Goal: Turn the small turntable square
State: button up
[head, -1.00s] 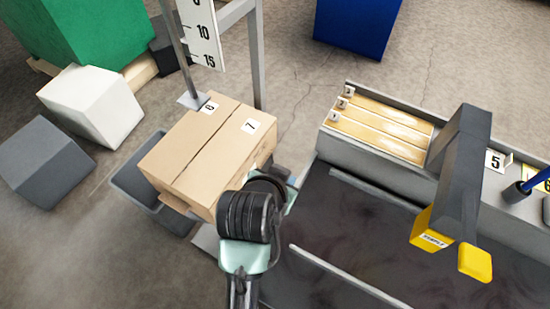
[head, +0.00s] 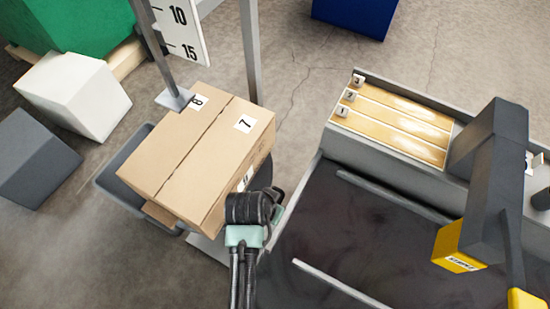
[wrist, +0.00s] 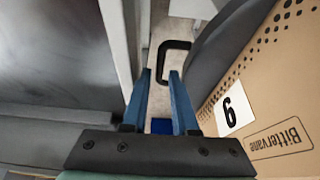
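A cardboard box (head: 195,160) with numbered labels sits at left of centre in the head view, over a dark grey tray-like thing (head: 115,187). A black bracket-like handle (wrist: 162,62) shows beyond the fingertips. The head view hides the fingertips.
A dark worktop (head: 370,240) with grey rails lies to the right. Behind it is a numbered strip rack (head: 395,125); a grey and yellow machine (head: 480,190) stands at right. A metal post (head: 250,60) rises behind the box. White and grey blocks lie at left.

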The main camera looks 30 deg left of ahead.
jog(key=shift+x, duration=1.35)
jog(key=shift+w, duration=0.1)
grip_shut()
dwell(0.3)
